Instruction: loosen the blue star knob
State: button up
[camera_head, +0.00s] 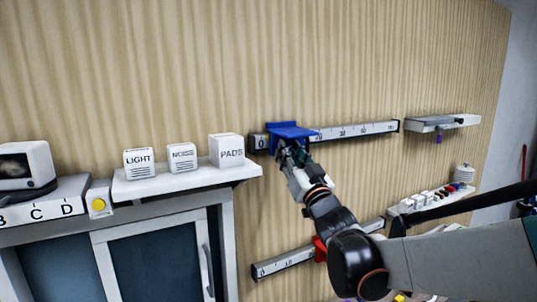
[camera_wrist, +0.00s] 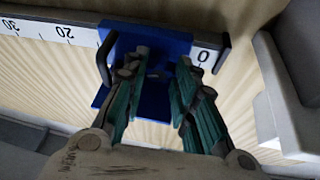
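A blue carriage (camera_head: 290,130) sits near the left, zero end of the upper ruler rail (camera_head: 355,131). In the wrist view the blue carriage (camera_wrist: 172,42) fills the space ahead of and between my fingers. My gripper (camera_head: 285,150) is up against the carriage's front and below its top plate in the head view. In the wrist view my gripper (camera_wrist: 163,65) has its two green-padded fingers apart, with a gap between them. A small grey detail shows on the blue surface in that gap. I cannot make out a star-shaped knob; the fingers may hide it.
A dark bent bar (camera_wrist: 104,55) stands beside the left finger. A lower ruler rail (camera_head: 285,262) carries a red carriage (camera_head: 320,250). A shelf (camera_head: 185,180) with labelled white blocks lies left of my gripper. Other shelves (camera_head: 440,123) are at right.

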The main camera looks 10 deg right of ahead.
jog(key=shift+c, duration=1.1)
jog(key=n+y, duration=0.1)
jog(key=n, duration=0.1)
jog(key=n+y+b, duration=0.1)
jog(key=n, duration=0.2)
jog(key=n+y, duration=0.2)
jog(key=shift+w+d+g, duration=0.1)
jog(key=shift+d+g, duration=0.1)
jog(key=shift+g, duration=0.2)
jog(key=o, duration=1.1)
